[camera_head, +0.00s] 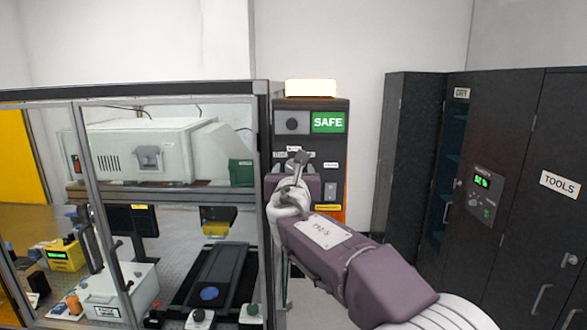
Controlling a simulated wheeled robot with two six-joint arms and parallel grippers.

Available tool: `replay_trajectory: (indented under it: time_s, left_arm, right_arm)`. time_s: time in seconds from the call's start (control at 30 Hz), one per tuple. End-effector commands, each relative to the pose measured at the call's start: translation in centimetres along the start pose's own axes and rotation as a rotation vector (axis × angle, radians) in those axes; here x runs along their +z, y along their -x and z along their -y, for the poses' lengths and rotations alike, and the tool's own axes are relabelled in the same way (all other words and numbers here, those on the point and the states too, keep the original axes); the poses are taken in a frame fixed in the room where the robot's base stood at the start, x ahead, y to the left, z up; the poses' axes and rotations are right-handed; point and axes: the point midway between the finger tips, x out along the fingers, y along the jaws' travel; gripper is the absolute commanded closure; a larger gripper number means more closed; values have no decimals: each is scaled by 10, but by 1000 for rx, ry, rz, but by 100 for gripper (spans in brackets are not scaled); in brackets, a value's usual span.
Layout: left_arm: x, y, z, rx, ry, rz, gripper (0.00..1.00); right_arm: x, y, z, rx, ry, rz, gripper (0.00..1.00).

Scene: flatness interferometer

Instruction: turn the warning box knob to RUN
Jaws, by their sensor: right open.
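The warning box (339,150) is a tall dark panel in the middle of the head view, with a lit green SAFE sign (328,122) and a glowing pale lamp (310,88) on top. My right gripper (298,158) is open in front of the box, below the sign. It covers part of the small white labels there, and I cannot make out the knob or its setting. I cannot tell whether the gripper touches anything. My left gripper is out of view.
A framed glass enclosure (262,150) stands close on the left, holding a white instrument (150,150) and a dark bench plate (215,275). Dark cabinets stand on the right, one labelled TOOLS (560,184). Pale wall shows between box and cabinets.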

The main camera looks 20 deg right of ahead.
Motion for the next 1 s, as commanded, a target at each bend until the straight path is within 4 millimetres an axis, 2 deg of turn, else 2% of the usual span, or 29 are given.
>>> replay_trajectory:
  time_s: [0.07,0.1,0.3,0.67,1.0]
  left_arm:
    - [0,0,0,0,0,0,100]
    - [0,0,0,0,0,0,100]
    - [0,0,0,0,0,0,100]
    - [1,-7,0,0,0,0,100]
    - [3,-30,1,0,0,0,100]
  right_arm:
    - [0,0,0,0,0,0,39]
    - [0,0,0,0,0,1,44]
    - [0,1,0,0,0,1,100]
    - [-1,1,0,0,-55,2,100]
    - [-3,1,-1,0,-313,3,100]
